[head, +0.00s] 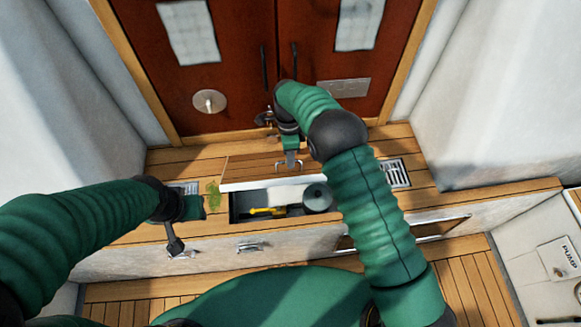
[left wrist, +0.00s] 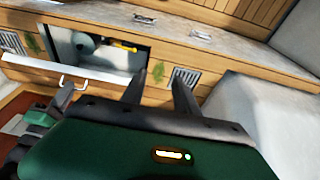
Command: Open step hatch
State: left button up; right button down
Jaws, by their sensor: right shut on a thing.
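The step hatch lid (head: 245,169) is a wooden panel with a pale front edge. It is raised at the front, leaving the compartment (head: 238,207) below partly uncovered. My right gripper (head: 290,163) is shut on the hatch handle (head: 279,167), a small metal loop on top of the lid. The handle (left wrist: 66,84) and lid edge (left wrist: 85,69) also show in the left wrist view. My left gripper (head: 176,246) hangs at the left by the step's front. Its two fingers (left wrist: 157,94) stand apart with nothing between them in the left wrist view.
Inside the compartment lie a yellow tool (head: 267,211), a round grey item (head: 318,197) and something white. Metal vents (head: 396,173) flank the hatch. A latch (head: 250,246) and a rail (head: 430,231) are on the step's front. Red doors (head: 240,60) stand behind.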

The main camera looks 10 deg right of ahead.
pick_arm(q)
jog(key=shift+w, duration=0.1)
dwell(0.3)
jog(key=shift+c, duration=0.7)
jog(key=shift+d+f+m, duration=0.1)
jog(key=shift+f+m, duration=0.1)
jog(key=shift+m, duration=0.1)
jog(key=shift+c, duration=1.2)
jog(key=f+m, duration=0.1)
jog(key=m, duration=0.1)
jog(key=s+f+m+g+y, duration=0.1)
jog(key=m, duration=0.2)
jog(key=f+m, duration=0.1)
jog(key=m, duration=0.2)
jog(key=shift+s+d+y, duration=0.15)
jog(key=shift+s+y, duration=0.1)
jog(key=shift+y, duration=0.15)
grip_shut()
jog(key=w+d+f+m+t+h, duration=0.1)
jog(key=w+d+f+m+t, duration=0.15)
jog(key=d+m, duration=0.85)
jog(key=w+d+f+m+t+h, duration=0.15)
jog(key=w+d+f+m, duration=0.35)
jog(key=m, duration=1.1)
jog(key=w+f, duration=0.4)
jog(key=w, duration=0.1)
jog(key=shift+w+d+f+y, duration=0.2)
jog(key=shift+d+f+y, duration=0.1)
jog(key=shift+f+y, duration=0.05)
